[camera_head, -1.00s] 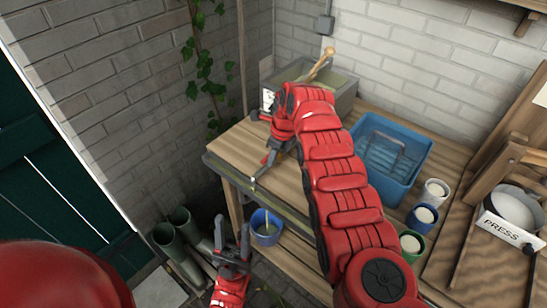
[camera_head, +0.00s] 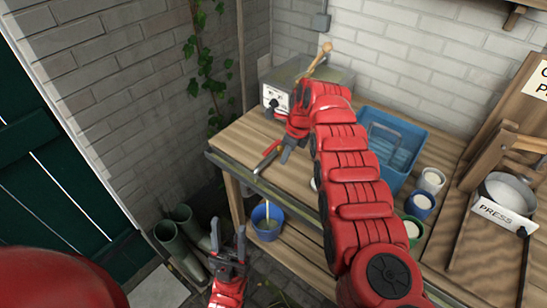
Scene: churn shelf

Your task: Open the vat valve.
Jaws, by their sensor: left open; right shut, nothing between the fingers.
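The vat (camera_head: 308,77) is a grey box at the back of the wooden table, with a wooden stick rising from it. A white panel with dark knobs (camera_head: 275,99) faces front. A thin bar with a red upper part (camera_head: 269,149), probably the valve lever, slants up from the table's front edge. My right gripper (camera_head: 286,156) is shut and empty just right of this bar; I cannot tell whether they touch. The red arm hides part of the vat and table. My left gripper (camera_head: 228,238) is open and empty, low in front of the table.
A blue bucket (camera_head: 267,228) with a thin pale line in it stands below the table edge. On the table are a blue crate (camera_head: 413,140), several small pots (camera_head: 420,205) and a press (camera_head: 505,205). Green tubes (camera_head: 180,235) stand at the left.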

